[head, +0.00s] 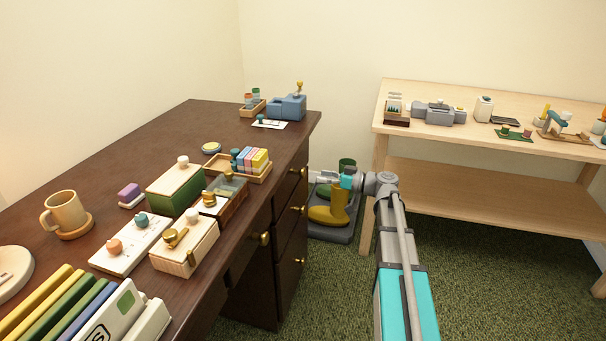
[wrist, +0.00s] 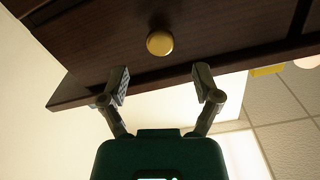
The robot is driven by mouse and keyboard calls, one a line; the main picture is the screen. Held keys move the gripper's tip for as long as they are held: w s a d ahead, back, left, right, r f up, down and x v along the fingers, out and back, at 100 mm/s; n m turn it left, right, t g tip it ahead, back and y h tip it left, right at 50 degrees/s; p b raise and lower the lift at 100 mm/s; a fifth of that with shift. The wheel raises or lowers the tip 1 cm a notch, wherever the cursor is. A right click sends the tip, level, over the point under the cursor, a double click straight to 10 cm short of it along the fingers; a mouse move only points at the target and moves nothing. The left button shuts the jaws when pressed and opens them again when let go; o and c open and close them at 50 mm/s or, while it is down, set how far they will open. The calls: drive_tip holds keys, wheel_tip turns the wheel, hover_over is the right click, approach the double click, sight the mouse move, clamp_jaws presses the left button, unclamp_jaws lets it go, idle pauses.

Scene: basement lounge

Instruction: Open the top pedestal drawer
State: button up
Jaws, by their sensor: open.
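The dark wooden desk (head: 125,150) has a pedestal with a stack of drawers, and all of their fronts look shut. The top pedestal drawer (head: 290,172) has a round brass knob (head: 301,170). My gripper (head: 313,178) is at the right of that knob, partly edge-on in the head view. In the wrist view, a brass knob (wrist: 160,43) on a dark drawer front (wrist: 100,45) lies just beyond my open gripper (wrist: 163,78), centred between the two fingers. The fingers hold nothing, and I see a gap between them and the knob.
Lower knobs (head: 302,210) stick out below. The desk top bears boxes, a mug (head: 66,213) and a block tray (head: 262,172). A grey floor tray (head: 335,236) with a yellow item stands behind my arm. A light wooden table (head: 480,160) is at right; green carpet (head: 490,270) is clear.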

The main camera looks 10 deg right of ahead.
sight(305, 173)
drive_tip(key=shift+x, duration=3.2)
clamp_jaws()
